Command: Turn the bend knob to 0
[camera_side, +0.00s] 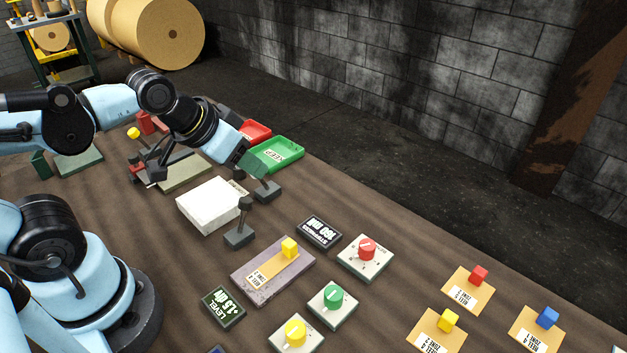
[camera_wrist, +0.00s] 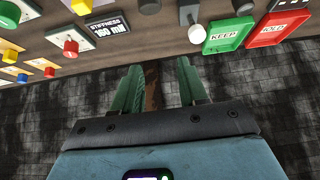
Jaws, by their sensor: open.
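Three round knobs stand on pale square plates in the side view: a red knob (camera_side: 367,246), a green knob (camera_side: 333,294) and a yellow knob (camera_side: 295,331). Each has a pale pointer mark; no label readable here tells which is the bend knob. The wrist view shows the red knob (camera_wrist: 71,47) and part of the green knob (camera_wrist: 9,14) at upper left. My gripper (camera_wrist: 161,88) is open and empty, its green fingers apart. In the side view my gripper (camera_side: 254,164) hangs near the green tray, well away from the knobs.
A green KEEP tray (camera_side: 277,154) and a red tray (camera_side: 256,132) lie near my gripper. Two dark levers (camera_side: 240,233) stand beside a white block (camera_side: 207,207). A stiffness display (camera_side: 319,232) reads 160 mN; a level display (camera_side: 223,307) reads +1.5 div. Coloured cubes sit on tan cards.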

